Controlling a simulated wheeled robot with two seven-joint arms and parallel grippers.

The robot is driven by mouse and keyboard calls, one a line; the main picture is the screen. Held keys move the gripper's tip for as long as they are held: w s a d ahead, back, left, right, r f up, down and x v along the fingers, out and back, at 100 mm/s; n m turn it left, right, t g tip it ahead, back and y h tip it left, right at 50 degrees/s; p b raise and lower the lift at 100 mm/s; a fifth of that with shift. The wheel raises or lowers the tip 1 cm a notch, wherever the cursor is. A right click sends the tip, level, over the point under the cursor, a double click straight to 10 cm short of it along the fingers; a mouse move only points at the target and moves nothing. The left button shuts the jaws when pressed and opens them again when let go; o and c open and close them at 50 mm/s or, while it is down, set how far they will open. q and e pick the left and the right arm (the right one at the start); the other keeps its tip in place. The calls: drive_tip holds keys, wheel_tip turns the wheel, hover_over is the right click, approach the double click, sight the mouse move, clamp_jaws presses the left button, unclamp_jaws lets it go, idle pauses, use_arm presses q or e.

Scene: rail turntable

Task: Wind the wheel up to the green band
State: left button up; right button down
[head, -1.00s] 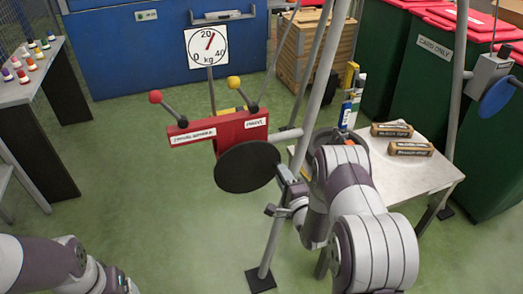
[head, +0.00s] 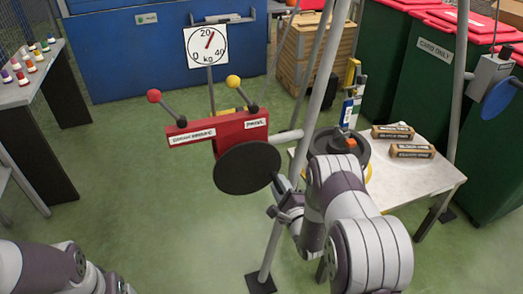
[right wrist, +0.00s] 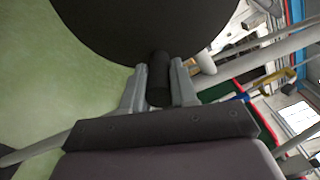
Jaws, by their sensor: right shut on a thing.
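The wheel (head: 246,168) is a dark disc on the front of a red winch box (head: 218,133) in the head view. It also shows large at the top of the right wrist view (right wrist: 145,25). My right gripper (right wrist: 159,88) is shut on the wheel's dark handle (right wrist: 160,65), at the disc's lower right in the head view (head: 283,205). A white dial (head: 206,47), marked 0, 20 and 40 kg, has its red needle pointing up and slightly right. I cannot make out a green band. My left arm shows at bottom left, its gripper out of view.
Levers with a red knob (head: 154,96) and a yellow knob (head: 233,82) rise from the box. Grey poles (head: 300,125) stand close to my right arm. A table (head: 440,177) at right holds a black round object (head: 325,143) and brown boxes (head: 404,151).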

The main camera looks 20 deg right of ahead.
drive_tip(key=shift+s+a+f, duration=0.1)
drive_tip(key=shift+s+f, duration=0.05)
drive_tip(key=shift+f, duration=0.2)
drive_tip(key=a+f+m+b, duration=0.1)
drive_tip(key=f+m, duration=0.1)
drive_tip(key=m, duration=0.1)
drive_tip(key=shift+a, duration=0.2)
drive_tip(key=shift+a+f+m, duration=0.1)
drive_tip(key=shift+m, duration=0.2)
drive_tip(key=shift+a+f+m+b, duration=0.2)
drive_tip(key=shift+a+f+m, duration=0.3)
drive_tip(key=shift+m, duration=0.4)
drive_tip(key=shift+a+f+m+b, duration=0.15)
drive_tip(key=shift+a+f+m, duration=0.1)
drive_tip(key=shift+a+m, duration=0.5)
drive_tip(key=shift+d, duration=0.15)
drive_tip(key=c, duration=0.7)
unclamp_jaws()
drive_tip(key=shift+r, duration=0.15)
